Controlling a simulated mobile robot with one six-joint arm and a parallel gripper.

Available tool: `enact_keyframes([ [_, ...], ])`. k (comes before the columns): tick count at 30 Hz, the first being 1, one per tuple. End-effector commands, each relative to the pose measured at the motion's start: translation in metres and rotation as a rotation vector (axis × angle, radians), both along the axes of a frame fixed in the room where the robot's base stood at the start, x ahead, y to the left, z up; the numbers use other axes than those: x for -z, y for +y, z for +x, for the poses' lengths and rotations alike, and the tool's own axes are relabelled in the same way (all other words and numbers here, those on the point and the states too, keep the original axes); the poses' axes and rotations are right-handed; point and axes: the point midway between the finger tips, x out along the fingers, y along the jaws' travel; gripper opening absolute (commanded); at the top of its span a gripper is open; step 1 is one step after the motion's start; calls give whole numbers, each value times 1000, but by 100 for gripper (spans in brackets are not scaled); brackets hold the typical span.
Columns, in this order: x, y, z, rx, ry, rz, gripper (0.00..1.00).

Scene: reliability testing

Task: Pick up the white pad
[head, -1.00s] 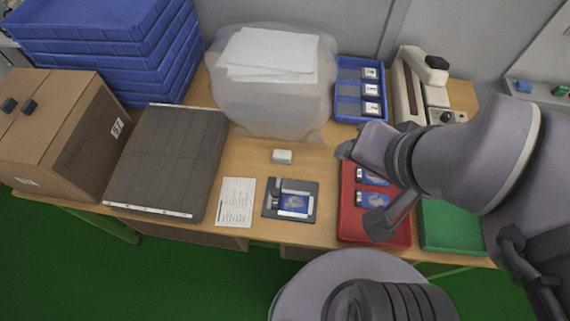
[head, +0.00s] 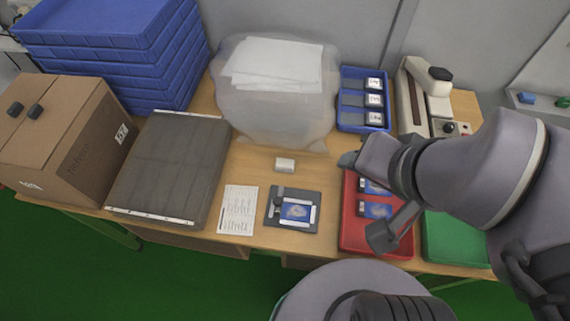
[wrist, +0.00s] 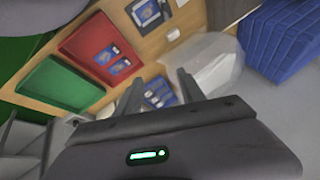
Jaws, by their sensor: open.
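The white pad (head: 285,164) is a small pale block lying flat on the wooden table, behind the dark grey fixture plate (head: 309,224). It also shows small in the wrist view (wrist: 173,35). My gripper (head: 364,198) is over the red tray, to the right of the pad, with its two fingers apart and nothing between them. In the wrist view my gripper (wrist: 160,92) has its fingers spread, and the pad lies well beyond them.
The red tray (head: 347,243) holds blue-labelled parts beside a green tray (head: 455,240). A filled translucent bin (head: 275,112) stands behind the pad. A blue tray (head: 362,72) and a beige device (head: 415,95) stand at back right. A paper sheet (head: 238,209) lies front left.

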Motion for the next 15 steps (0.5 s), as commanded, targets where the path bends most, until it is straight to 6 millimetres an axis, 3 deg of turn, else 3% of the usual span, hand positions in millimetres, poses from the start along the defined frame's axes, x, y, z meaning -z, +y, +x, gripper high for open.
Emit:
enact_keyframes([
  [1, 0, 0, 0, 0, 0, 0, 51],
  [4, -2, 3, 10, -13, 26, -8, 70],
  [5, -2, 5, 18, -22, 46, -13, 75],
  [8, 4, 24, 65, -74, 141, -59, 75],
  [12, 52, 77, 136, -164, 265, -153, 75],
  [15, 100, 115, 165, -221, 322, -213, 75],
])
